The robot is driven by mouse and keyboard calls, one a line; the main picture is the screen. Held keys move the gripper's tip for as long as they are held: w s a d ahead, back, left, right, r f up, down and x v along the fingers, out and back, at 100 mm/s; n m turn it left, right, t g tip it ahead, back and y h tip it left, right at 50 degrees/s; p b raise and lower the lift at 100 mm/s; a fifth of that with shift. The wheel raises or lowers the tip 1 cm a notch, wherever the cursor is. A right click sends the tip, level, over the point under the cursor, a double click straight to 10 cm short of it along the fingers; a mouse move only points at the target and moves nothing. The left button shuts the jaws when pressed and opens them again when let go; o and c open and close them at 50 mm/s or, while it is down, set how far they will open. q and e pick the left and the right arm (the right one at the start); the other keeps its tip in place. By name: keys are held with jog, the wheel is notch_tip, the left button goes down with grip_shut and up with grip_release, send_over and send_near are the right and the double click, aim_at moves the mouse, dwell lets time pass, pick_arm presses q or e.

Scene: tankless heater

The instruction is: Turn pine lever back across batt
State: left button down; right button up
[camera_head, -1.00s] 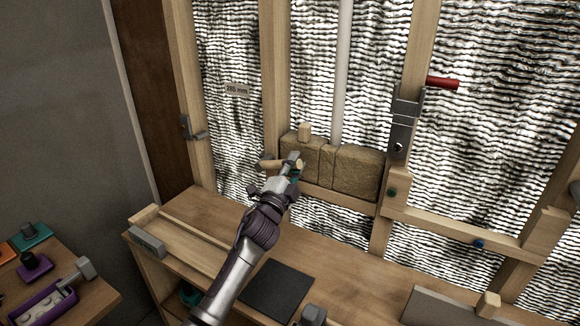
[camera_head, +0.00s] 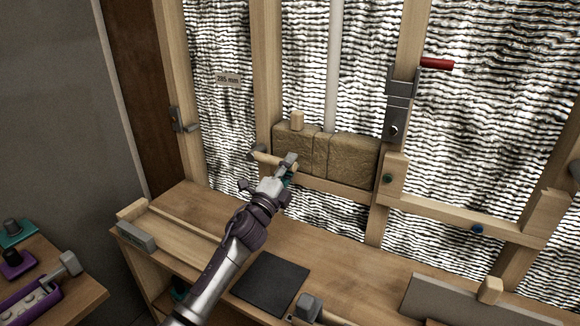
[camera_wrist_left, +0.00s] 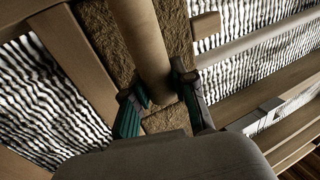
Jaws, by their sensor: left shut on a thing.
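The pine lever (camera_head: 270,158) is a short light wooden bar in front of the lower left part of the brown batt (camera_head: 350,160), its left end by the left stud. My left gripper (camera_head: 287,166) is shut on the lever near its right end. In the left wrist view, the lever (camera_wrist_left: 143,50) is a round wooden bar between the two teal-padded fingers (camera_wrist_left: 160,105), with the batt (camera_wrist_left: 176,30) behind it. The gripper hides part of the lever and of the batt's lower edge. My right gripper is not in view.
Wooden studs (camera_head: 266,70) and a pale vertical pipe (camera_head: 333,70) stand around the batt. A grey latch (camera_head: 399,105) and a red handle (camera_head: 436,64) are at the right. A black mat (camera_head: 271,283) lies on the bench (camera_head: 200,205). A side table with tools is at the lower left.

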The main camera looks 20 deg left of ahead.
pick_arm(q)
jog(key=shift+f, duration=0.15)
jog(key=c, duration=0.9)
grip_release()
jog(key=d+v, duration=0.1)
jog(key=v, duration=1.1)
jog(key=shift+a, duration=0.5)
